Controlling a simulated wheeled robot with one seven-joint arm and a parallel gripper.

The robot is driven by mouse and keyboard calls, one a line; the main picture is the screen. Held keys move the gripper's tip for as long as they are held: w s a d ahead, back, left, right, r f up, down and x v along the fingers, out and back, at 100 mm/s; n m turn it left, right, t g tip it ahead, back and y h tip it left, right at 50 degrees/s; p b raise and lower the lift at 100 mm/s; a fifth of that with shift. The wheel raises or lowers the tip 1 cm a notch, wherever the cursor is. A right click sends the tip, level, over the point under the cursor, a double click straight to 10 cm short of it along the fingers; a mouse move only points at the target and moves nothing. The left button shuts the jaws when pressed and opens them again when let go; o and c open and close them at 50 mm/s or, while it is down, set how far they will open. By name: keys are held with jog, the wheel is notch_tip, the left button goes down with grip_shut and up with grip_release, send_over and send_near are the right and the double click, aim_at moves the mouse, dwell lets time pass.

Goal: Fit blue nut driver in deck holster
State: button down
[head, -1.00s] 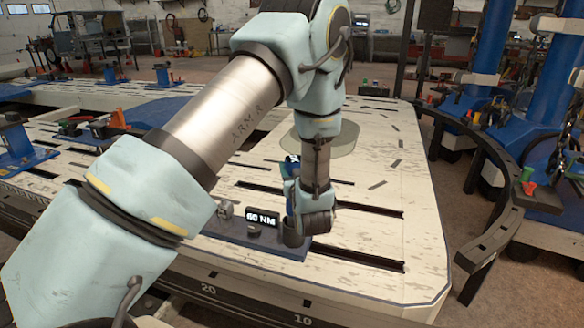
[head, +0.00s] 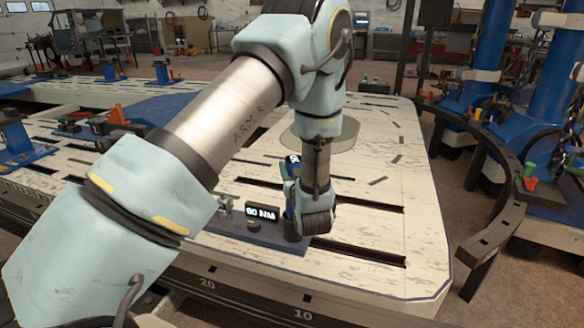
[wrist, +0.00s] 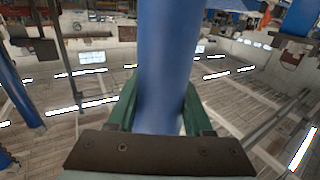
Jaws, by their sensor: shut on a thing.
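The blue nut driver shows as a thick blue shaft (wrist: 165,70) in the wrist view, standing between the green jaws of my gripper (wrist: 165,115). My gripper is shut on it. In the head view my gripper (head: 292,198) is low over the blue deck plate (head: 290,260), and mostly hidden behind my own wrist. A dark round cup, seemingly the deck holster (head: 291,232), stands on the plate just below the gripper. The driver's lower end is hidden, so I cannot tell whether it is inside the cup.
A small display reading 60 NM (head: 261,213) stands on the plate left of the cup. The slotted pale bench (head: 400,220) is mostly clear to the right. A curved dark rail (head: 490,235) runs beyond its right edge.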

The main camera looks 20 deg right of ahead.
jog(key=shift+f+b, duration=1.65)
jog(key=shift+f, duration=0.5)
jog(key=c, duration=0.7)
grip_release()
jog(key=o, duration=0.5)
jog(key=shift+s, duration=0.1)
jog(key=v, duration=1)
jog(key=shift+s+a, duration=0.15)
jog(key=shift+s, duration=0.15)
